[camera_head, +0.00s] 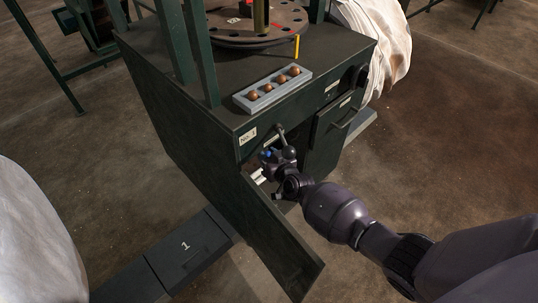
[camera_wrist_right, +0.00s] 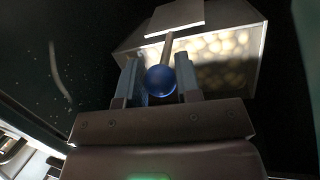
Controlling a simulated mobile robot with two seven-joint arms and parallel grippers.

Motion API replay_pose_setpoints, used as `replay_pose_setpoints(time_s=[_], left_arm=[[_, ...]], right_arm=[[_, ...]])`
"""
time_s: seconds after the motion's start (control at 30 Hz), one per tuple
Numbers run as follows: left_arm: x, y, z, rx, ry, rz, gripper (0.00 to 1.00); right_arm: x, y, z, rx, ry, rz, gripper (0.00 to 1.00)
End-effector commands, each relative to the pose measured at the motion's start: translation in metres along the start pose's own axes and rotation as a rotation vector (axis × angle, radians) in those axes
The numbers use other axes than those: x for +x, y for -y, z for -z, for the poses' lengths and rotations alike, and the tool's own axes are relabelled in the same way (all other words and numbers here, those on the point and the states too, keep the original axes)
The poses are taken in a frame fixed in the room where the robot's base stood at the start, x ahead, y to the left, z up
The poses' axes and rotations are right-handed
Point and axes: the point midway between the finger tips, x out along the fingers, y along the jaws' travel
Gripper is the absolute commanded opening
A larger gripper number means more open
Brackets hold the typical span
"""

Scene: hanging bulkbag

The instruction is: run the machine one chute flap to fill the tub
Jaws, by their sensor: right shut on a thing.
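Machine one is the dark green cabinet (camera_head: 185,115) with a "No.1" label (camera_head: 248,136) on its front. Its lower door panel (camera_head: 280,240) stands open. My right gripper (camera_wrist_right: 161,84) is at the opening, below a lever (camera_head: 281,133) on the cabinet front. In the right wrist view its fingers are shut on a blue ball knob (camera_wrist_right: 160,81) on a short rod. Behind the knob is a light metal box-like opening (camera_wrist_right: 128,57) with pale round pieces (camera_wrist_right: 225,45) inside. A flat plate (camera_wrist_right: 176,14) lies above it. I cannot clearly make out the tub. My left gripper is out of view.
A grey tray (camera_head: 272,90) with several brown balls sits on the cabinet top, near a round turntable (camera_head: 255,24). A second closed door (camera_head: 333,130) is at the right. White bags (camera_head: 372,40) hang behind and at left (camera_head: 35,245). A dark floor plate (camera_head: 187,250) marked "1" lies in front.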

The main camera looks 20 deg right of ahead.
Motion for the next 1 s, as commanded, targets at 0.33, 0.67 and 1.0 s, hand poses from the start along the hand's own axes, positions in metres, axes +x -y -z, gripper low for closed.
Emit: replay_pose_setpoints(time_s=[0.33, 0.67, 1.0], left_arm=[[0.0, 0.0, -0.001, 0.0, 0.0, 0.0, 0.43], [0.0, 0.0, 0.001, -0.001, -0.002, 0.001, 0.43], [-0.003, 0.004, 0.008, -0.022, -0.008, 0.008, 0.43]], right_arm=[[-0.001, 0.0, -0.002, 0.002, 0.001, 0.0, 0.51], [-0.001, 0.0, 0.0, 0.001, -0.001, 0.0, 0.56], [-0.034, 0.001, 0.006, 0.001, -0.007, 0.001, 0.56]])
